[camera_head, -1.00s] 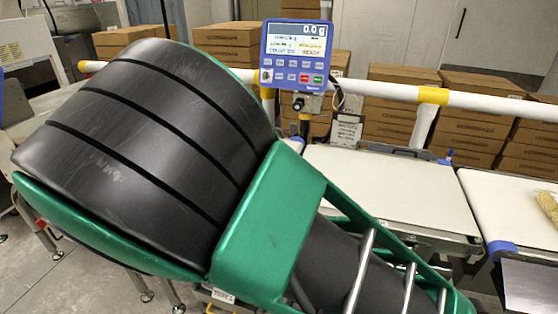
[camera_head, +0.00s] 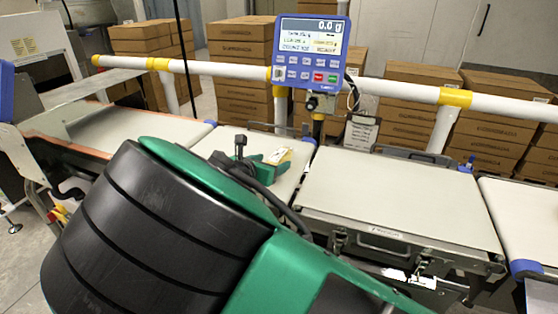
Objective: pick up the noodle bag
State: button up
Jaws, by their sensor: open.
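My gripper (camera_head: 270,160) shows only in part beyond my large black and green arm link, over the short white belt section left of the display. Green finger parts and a black wrist piece with a cable are visible. The gripper is open. A small pale yellow piece with a dark mark shows at the fingers; I cannot tell whether it is part of the gripper or a thing behind it. I cannot make out a noodle bag for certain in this view.
A blue display (camera_head: 310,50) reading 0.0 g stands behind the belts. The white weighing belt (camera_head: 395,200) is bare. A white and yellow rail (camera_head: 400,88) and stacked cartons (camera_head: 240,75) stand behind.

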aim_at(278, 159)
jog(key=shift+a+f+x, duration=0.15)
jog(key=shift+x, duration=1.6)
jog(key=shift+a+f+x, duration=0.15)
jog(key=shift+x, duration=1.6)
jog(key=c, duration=1.3)
jog(key=shift+c, duration=0.2)
jog(key=shift+r, duration=0.2)
